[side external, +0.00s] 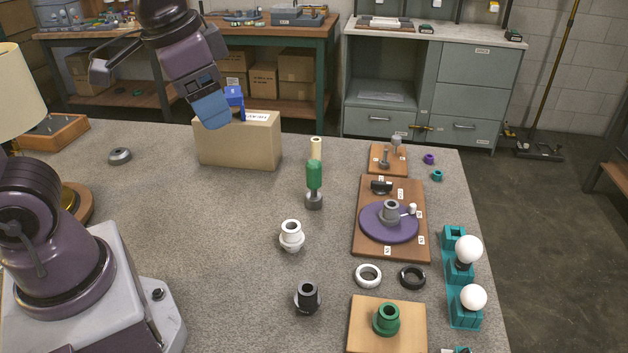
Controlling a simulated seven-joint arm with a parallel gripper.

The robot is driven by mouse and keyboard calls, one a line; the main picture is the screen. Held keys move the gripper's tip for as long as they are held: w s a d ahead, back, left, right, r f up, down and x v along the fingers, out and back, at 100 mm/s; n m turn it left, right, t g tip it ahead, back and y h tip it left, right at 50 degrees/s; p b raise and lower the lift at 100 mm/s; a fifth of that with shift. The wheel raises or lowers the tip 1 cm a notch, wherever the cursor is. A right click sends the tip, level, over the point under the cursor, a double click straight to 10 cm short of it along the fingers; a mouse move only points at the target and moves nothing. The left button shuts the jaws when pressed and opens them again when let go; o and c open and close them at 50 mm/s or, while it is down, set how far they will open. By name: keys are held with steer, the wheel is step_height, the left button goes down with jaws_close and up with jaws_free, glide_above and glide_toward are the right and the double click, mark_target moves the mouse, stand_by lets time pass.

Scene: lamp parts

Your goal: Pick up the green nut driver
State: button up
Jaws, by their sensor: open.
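The green nut driver (314,178) stands upright on the grey table mat. It has a green handle on top and a grey socket end at the bottom. A cream cylinder (316,148) stands just behind it. My gripper (236,104) is up and to the left of the driver, with its blue fingers over or in front of the cardboard box. It is open and apart from the driver. How near the fingers are to the box cannot be told from this one view.
The cardboard box (238,149) stands left of the driver. A white socket (291,235) and a black socket (308,296) stand nearer the front. A wooden board (416,248) with a purple disc is to the right. Bulbs sit in teal holders (458,272). The mat's left-centre is clear.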

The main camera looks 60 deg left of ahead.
steer(key=w+a+f+m+g+y, duration=0.1)
steer(key=w+f+m+g+y, duration=0.15)
steer(key=w+f, duration=0.35)
steer(key=m+t+y, duration=0.1)
steer(key=m+y, duration=1.4)
glide_toward(310, 170)
steer(key=shift+w+d+f, duration=0.1)
steer(key=shift+w+f, duration=0.65)
steer(key=shift+f, duration=0.2)
steer(key=shift+t, duration=0.35)
steer(key=a, duration=0.4)
steer(key=w+a, duration=0.1)
steer(key=a, duration=0.7)
steer(key=shift+w+a+f, duration=0.1)
steer(key=shift+w+a, duration=0.1)
steer(key=shift+a, duration=0.15)
steer(key=c, duration=1.1)
